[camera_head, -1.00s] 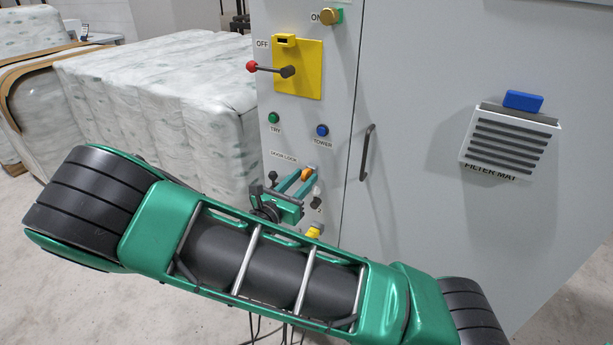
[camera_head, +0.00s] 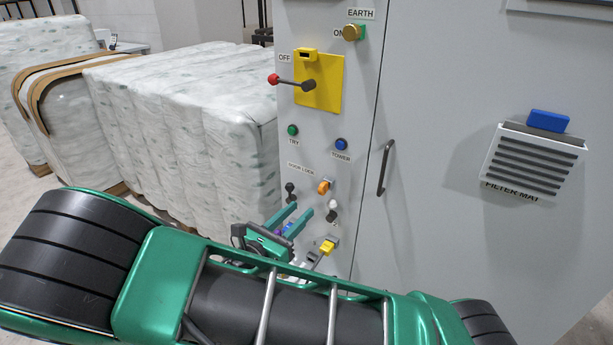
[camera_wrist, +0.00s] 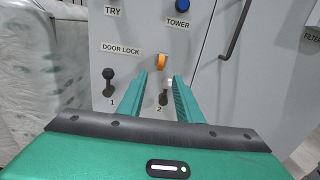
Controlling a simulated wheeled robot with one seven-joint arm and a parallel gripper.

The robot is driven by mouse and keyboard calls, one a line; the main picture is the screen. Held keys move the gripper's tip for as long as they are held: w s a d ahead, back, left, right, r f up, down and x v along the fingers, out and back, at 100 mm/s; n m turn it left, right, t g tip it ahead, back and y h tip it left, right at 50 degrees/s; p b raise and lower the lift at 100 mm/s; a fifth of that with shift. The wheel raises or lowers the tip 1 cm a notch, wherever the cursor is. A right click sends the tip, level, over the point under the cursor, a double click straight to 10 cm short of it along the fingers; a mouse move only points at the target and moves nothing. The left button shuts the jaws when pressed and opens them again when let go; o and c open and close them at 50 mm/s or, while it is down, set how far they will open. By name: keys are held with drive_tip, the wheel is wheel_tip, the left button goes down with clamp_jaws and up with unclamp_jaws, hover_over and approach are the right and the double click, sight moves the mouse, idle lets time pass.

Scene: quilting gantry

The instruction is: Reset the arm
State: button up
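My gripper (camera_head: 307,217) is in front of the lower part of the grey cabinet panel (camera_head: 345,110), with its green fingers spread apart and nothing between them. In the wrist view the gripper (camera_wrist: 158,82) points at the DOOR LOCK area. An orange lock knob (camera_wrist: 162,60) lies just above the fingertips. Black toggle 1 (camera_wrist: 108,76) is left of the fingers. Toggle 2 (camera_wrist: 163,98) with a pale tip shows between the fingers. Whether the fingers touch the panel is hard to tell. My arm covers the bottom of the head view.
A yellow plate (camera_head: 318,85) carries a red-tipped lever (camera_head: 285,80) at OFF. Green TRY (camera_head: 292,130) and blue TOWER (camera_head: 341,144) buttons sit below. A yellow switch (camera_head: 328,247), a door handle (camera_head: 386,167) and a filter box (camera_head: 532,160) are nearby. Wrapped bales (camera_head: 185,125) stand at left.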

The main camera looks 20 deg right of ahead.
drive_tip(key=s+d+f+m+g+y, duration=0.2)
drive_tip(key=d+m+g+y, duration=0.25)
drive_tip(key=m, duration=0.25)
drive_tip(key=s+d+f+m+g+y, duration=0.2)
drive_tip(key=d+m+g+y, duration=0.15)
drive_tip(key=d+m, duration=0.25)
drive_tip(key=s+r+m+t+y, duration=0.1)
drive_tip(key=s+r+m+y, duration=0.2)
drive_tip(key=r+m, duration=0.35)
drive_tip(key=s+r+m+t+y, duration=0.1)
drive_tip(key=s+r+m+y, duration=0.3)
drive_tip(key=r+m, duration=0.25)
drive_tip(key=s+d+m+g, duration=0.2)
drive_tip(key=s+d, duration=0.3)
drive_tip(key=s, duration=0.3)
drive_tip(key=s+d+m+g, duration=0.2)
drive_tip(key=s+d, duration=0.3)
drive_tip(key=s, duration=0.3)
drive_tip(key=shift+s+d+f+m+g, duration=0.3)
drive_tip(key=shift+s+d+f+m, duration=0.1)
drive_tip(key=shift+m, duration=0.5)
